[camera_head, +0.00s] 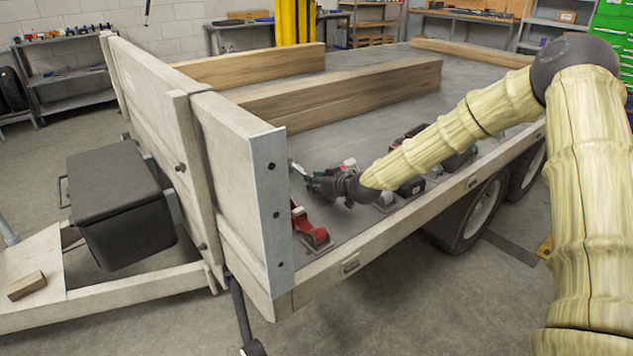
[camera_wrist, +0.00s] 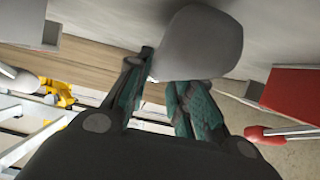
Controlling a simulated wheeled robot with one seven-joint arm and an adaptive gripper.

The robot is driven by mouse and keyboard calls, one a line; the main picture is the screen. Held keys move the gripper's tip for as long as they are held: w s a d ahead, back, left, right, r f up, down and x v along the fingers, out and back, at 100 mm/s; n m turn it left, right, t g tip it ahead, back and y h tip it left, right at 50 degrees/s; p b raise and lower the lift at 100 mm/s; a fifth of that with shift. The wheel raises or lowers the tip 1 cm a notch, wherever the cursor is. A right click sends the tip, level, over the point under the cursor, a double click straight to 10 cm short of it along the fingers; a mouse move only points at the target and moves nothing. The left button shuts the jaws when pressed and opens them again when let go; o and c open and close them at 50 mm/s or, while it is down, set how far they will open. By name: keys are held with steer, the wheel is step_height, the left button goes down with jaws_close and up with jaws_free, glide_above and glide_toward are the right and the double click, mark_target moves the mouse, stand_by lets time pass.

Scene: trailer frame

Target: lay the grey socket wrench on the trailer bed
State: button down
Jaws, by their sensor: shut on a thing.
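My gripper (camera_head: 312,180) is low over the near left corner of the trailer bed (camera_head: 372,135), just inside the front board. A thin grey piece, apparently the grey socket wrench (camera_head: 298,169), sticks out from its fingers towards the front board. In the wrist view my gripper (camera_wrist: 165,75) is shut on the wrench, whose smooth rounded grey end (camera_wrist: 203,43) shows large between and beyond the fingers. The fingers and palm hide the rest of it. I cannot tell whether the wrench touches the bed.
A red tool (camera_head: 310,230) lies on the bed close below my gripper. Dark items (camera_head: 412,186) lie along the near side rail, partly behind my arm. A long wooden beam (camera_head: 345,92) lies across the bed behind. Grey bed between beam and gripper looks clear.

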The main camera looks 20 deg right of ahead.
steer(key=shift+f+b, duration=0.3)
steer(key=shift+f, duration=0.3)
steer(key=shift+c, duration=2.2)
jaws_free()
steer(key=o, duration=0.4)
steer(key=shift+o, duration=0.2)
steer(key=shift+s, duration=0.1)
steer(key=v, duration=0.9)
steer(key=shift+s+d+r, duration=0.1)
steer(key=shift+s+d, duration=0.05)
steer(key=shift+s, duration=0.05)
steer(key=shift+v, duration=1.2)
